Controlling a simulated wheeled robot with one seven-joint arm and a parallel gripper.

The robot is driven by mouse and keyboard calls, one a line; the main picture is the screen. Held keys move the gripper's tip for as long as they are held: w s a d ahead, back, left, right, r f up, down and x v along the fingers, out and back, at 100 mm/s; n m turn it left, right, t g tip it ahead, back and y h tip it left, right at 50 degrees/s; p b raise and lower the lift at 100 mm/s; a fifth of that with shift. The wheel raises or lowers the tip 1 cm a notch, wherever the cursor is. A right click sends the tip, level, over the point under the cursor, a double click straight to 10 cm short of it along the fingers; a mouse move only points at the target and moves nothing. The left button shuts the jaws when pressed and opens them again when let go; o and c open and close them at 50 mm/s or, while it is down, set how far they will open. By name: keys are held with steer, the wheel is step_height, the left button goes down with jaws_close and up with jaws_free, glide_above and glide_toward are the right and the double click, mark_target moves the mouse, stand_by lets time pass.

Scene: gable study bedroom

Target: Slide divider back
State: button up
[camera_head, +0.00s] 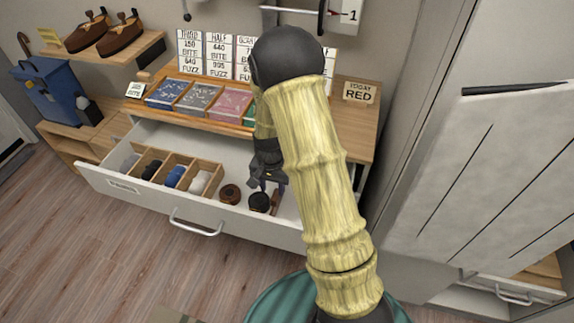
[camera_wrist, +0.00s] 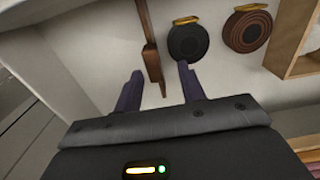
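The open white drawer (camera_head: 128,196) holds a thin brown wooden divider (camera_head: 276,200), standing apart at the right of the drawer in the head view. In the wrist view the divider (camera_wrist: 149,50) runs down from the top edge. Its near end appears between the fingertips of my gripper (camera_wrist: 160,78), with a gap on each side. My gripper (camera_head: 268,178) is open and over the drawer in the head view, partly hidden by my arm. I cannot tell how high the fingers are above the drawer floor.
A black roll (camera_wrist: 188,40) and a brown roll (camera_wrist: 247,28) lie beside the divider. A wooden compartment rack (camera_head: 208,166) with several rolls fills the drawer's left part. The desk top (camera_head: 350,128) with a tray of coloured packets overhangs the drawer's back.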

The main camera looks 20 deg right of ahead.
step_height(320, 180, up, 14)
steer(key=s+r+n+t+p, duration=0.2)
steer(key=s+r+n+p, duration=0.4)
steer(key=s+r, duration=0.3)
steer(key=s+p, duration=0.1)
steer(key=s, duration=0.3)
steer(key=shift+s+d+r+n, duration=0.3)
steer(key=shift+s, duration=0.05)
steer(key=shift+w, duration=0.1)
